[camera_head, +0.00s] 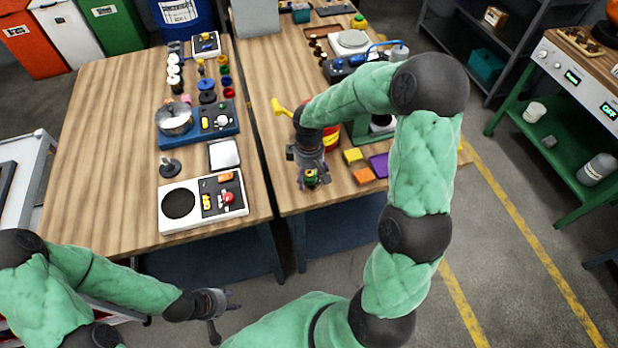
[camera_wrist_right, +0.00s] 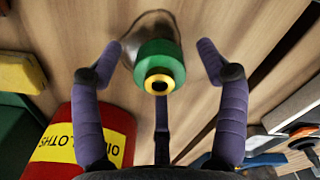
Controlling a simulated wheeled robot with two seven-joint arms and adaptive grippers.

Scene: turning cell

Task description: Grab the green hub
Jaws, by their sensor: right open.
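The green hub (camera_wrist_right: 160,66), a green round part with a yellow ring and dark centre, stands on the wooden table in the right wrist view. A grey metallic shape shows behind it. In the head view the hub (camera_head: 311,180) is small, near the table's front edge and partly hidden by my right gripper (camera_head: 308,172). My right gripper (camera_wrist_right: 158,54) is open, with its purple-grey fingers on either side of the hub and visible gaps between. My left gripper (camera_head: 224,304) is open and empty, low in front of the left table, far from the hub.
A red oil-cloths container (camera_wrist_right: 88,132) stands close beside my right fingers. Yellow (camera_head: 352,155), orange (camera_head: 364,175) and purple (camera_head: 379,165) blocks lie to the right. A white panel (camera_head: 180,203) with a dark disc sits on the left table (camera_head: 110,140). A gap separates the tables.

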